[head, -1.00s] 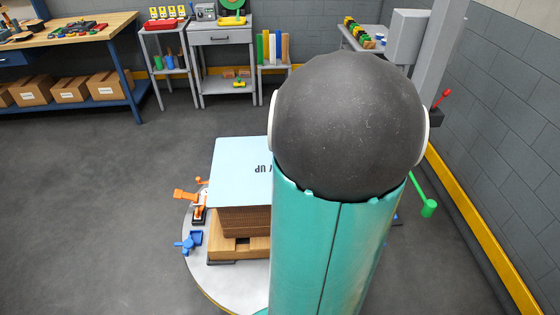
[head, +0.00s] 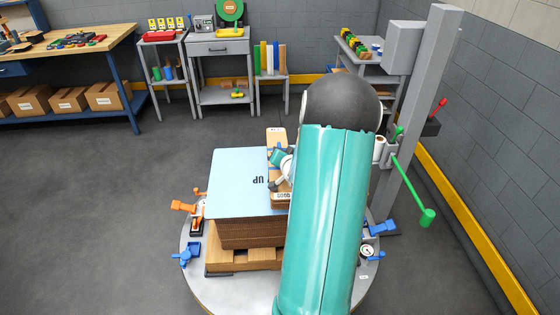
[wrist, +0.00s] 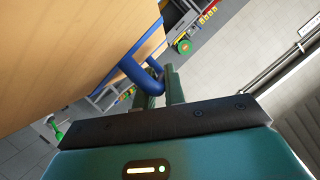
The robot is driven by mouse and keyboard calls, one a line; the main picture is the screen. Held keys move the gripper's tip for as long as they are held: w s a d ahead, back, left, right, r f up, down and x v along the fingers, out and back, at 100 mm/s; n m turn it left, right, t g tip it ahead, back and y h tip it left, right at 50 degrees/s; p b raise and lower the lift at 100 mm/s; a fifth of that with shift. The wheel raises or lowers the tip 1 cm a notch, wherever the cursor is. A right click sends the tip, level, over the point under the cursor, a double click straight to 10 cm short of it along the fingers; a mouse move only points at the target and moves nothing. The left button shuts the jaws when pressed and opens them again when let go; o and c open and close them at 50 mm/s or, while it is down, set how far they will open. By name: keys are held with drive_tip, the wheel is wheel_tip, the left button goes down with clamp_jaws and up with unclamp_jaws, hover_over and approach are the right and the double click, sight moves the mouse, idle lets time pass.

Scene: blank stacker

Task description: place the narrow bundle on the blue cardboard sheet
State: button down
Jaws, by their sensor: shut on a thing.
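The blue cardboard sheet (head: 235,168), light blue and marked "UP", lies flat on top of a brown cardboard stack (head: 250,234). A narrow tan bundle (head: 276,136) with a blue band shows in the head view over the right part of the sheet, partly hidden by my arm. My gripper (head: 277,172) is shut on it near its middle. In the wrist view the bundle (wrist: 70,50) fills the upper left, with a blue strap (wrist: 140,60) beside the fingers of my gripper (wrist: 158,90). Whether the bundle touches the sheet cannot be told.
The stack sits on a wooden pallet (head: 225,262) on a round metal table (head: 205,287). Orange (head: 184,207) and blue (head: 186,257) clamps stand at its left rim. A grey post (head: 425,110) with a green lever (head: 427,216) stands at the right. Floor at left is clear.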

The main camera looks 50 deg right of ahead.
drive_tip(key=shift+w+d+f, duration=0.15)
drive_tip(key=shift+d+f, duration=0.05)
drive_tip(key=shift+f, duration=1.65)
drive_tip(key=c, duration=1.5)
unclamp_jaws()
